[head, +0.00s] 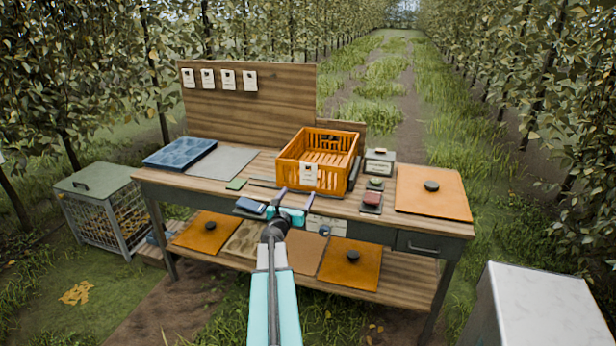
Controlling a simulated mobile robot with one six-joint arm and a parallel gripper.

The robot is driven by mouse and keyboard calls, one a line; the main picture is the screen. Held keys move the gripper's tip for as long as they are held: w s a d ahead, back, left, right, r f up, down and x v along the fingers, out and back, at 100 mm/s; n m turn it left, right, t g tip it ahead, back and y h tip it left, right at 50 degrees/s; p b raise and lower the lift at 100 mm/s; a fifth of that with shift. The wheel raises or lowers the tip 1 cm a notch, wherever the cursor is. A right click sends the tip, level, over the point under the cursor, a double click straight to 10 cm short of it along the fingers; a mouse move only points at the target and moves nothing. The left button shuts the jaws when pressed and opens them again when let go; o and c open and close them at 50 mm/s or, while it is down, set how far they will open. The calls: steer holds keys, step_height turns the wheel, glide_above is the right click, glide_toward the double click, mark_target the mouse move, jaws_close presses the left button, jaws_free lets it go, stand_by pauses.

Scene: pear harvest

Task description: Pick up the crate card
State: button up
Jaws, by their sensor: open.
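A white card (309,174) with dark print is on the front of the orange crate (337,181), which stands on the wooden workbench (270,165). My gripper (296,198) is open and empty at the bench's front edge, just below and left of that card in the picture. It appears apart from the card. Several similar white cards (228,79) hang in a row on the upright wooden back board (265,105). I cannot tell which of these cards is the crate card.
A blue tray (180,152) and a grey mat (222,163) lie left on the bench. A scale-like box (379,161), a red pad (371,199) and an orange lid (433,192) are right. A dark blue object (250,206) lies by my gripper. A wire bin (104,205) stands left.

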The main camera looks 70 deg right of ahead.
steer(key=p, duration=0.2)
glide_toward(308, 177)
steer(key=shift+d, duration=1.1)
steer(key=shift+d, duration=0.15)
steer(key=shift+w+d+p, duration=0.2)
steer(key=shift+d+p, duration=0.7)
steer(key=shift+d, duration=1.55)
steer(key=c, duration=1.1)
